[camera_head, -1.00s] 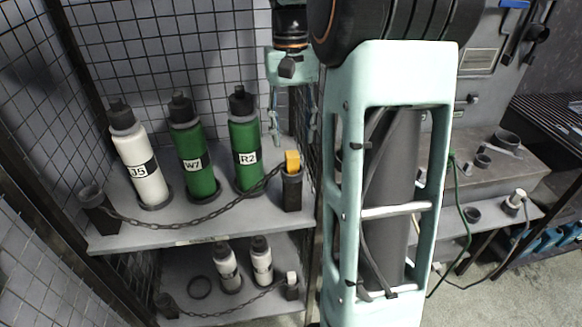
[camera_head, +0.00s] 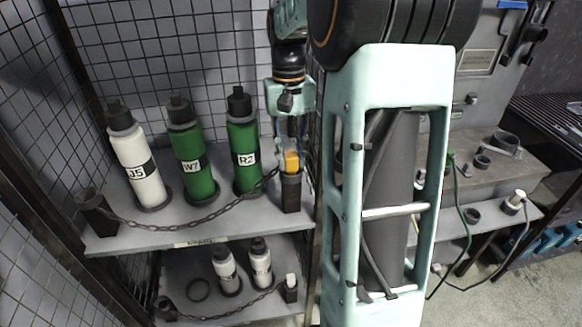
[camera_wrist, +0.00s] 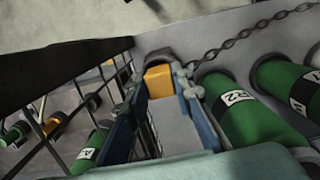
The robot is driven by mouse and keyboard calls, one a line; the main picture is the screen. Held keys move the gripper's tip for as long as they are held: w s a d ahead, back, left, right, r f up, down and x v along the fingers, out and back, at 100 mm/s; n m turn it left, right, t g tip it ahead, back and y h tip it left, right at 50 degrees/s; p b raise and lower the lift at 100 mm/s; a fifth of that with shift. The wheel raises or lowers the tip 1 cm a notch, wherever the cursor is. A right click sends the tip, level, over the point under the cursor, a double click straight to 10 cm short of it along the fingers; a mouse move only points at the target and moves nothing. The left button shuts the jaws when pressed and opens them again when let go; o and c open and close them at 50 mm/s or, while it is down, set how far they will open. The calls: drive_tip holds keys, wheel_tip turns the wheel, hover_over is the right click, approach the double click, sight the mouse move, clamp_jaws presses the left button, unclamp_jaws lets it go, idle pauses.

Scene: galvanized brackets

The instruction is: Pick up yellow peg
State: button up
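The yellow peg (camera_head: 292,161) stands in the top of a dark post (camera_head: 291,192) at the right front corner of the upper shelf. It also shows in the wrist view (camera_wrist: 158,81), between my two fingers. My gripper (camera_head: 293,158) has come down over the peg from above, with one finger on each side. In the wrist view my gripper (camera_wrist: 161,80) is open, and a small gap seems to show beside the peg. The peg's lower part is hidden inside the post.
A chain (camera_head: 190,225) hangs from the post to another dark post (camera_head: 97,212) at left. Green bottles R2 (camera_head: 244,140) and W7 (camera_head: 190,150) and white bottle J5 (camera_head: 138,165) stand behind it. A mesh wall (camera_wrist: 65,90) is close beside my gripper.

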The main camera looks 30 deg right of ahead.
clamp_jaws()
drive_tip(key=shift+r, duration=0.1)
